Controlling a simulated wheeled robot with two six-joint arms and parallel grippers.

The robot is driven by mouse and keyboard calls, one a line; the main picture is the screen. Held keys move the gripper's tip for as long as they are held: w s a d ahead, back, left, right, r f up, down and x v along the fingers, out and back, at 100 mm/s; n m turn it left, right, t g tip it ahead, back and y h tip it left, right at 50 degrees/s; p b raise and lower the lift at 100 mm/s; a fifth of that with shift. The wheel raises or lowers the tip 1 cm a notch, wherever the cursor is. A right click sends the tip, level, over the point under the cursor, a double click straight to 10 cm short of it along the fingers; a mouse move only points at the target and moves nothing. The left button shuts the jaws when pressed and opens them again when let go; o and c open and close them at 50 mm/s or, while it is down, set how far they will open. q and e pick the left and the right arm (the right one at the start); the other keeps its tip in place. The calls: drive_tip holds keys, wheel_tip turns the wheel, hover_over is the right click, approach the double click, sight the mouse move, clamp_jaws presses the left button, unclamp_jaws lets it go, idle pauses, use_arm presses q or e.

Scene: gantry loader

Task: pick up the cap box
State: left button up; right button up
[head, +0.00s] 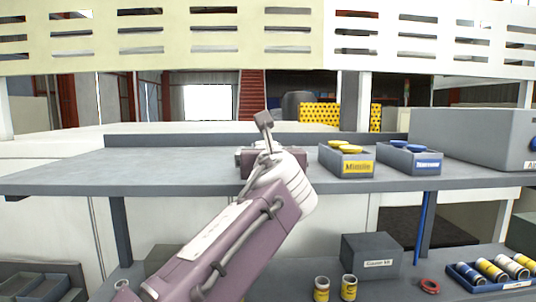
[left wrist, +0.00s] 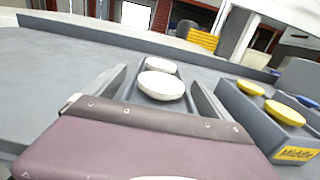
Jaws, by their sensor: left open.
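A grey cap box with white caps (left wrist: 161,86) sits on the shelf in the left wrist view. My left gripper (left wrist: 156,78) is open, with one finger on each side of this box. I cannot tell whether the fingers touch its walls. In the head view my left gripper (head: 271,160) is over the shelf and hides this box. A grey box with yellow caps labelled "Middle" (head: 354,166) stands just to the right. A similar box with blue caps (head: 422,164) stands further right. My right gripper is not in view.
The grey shelf (head: 130,172) is clear to the left. A large grey case (head: 465,138) stands at its right end. Below are a dark labelled box (head: 371,257), two yellow-labelled jars (head: 321,289), a red ring (head: 429,286) and a blue tray (head: 462,280). A slotted beam (head: 280,35) crosses above.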

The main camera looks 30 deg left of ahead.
use_arm(q)
drive_tip(key=shift+w+a+r+p, duration=0.15)
drive_tip(key=shift+w+a+p, duration=0.15)
drive_tip(key=shift+w+a, duration=0.5)
drive_tip(key=shift+s+d, duration=0.1)
drive_tip(key=shift+d, duration=0.3)
drive_tip(key=shift+c, duration=0.9)
drive_tip(key=c, duration=1.6)
drive_tip(key=shift+o, duration=0.2)
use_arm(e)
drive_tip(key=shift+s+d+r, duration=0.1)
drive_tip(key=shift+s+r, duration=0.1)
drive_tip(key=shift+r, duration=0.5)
use_arm(q)
drive_tip(key=shift+r, duration=0.45)
wheel_tip(320, 180, up, 9)
drive_tip(key=p, duration=0.1)
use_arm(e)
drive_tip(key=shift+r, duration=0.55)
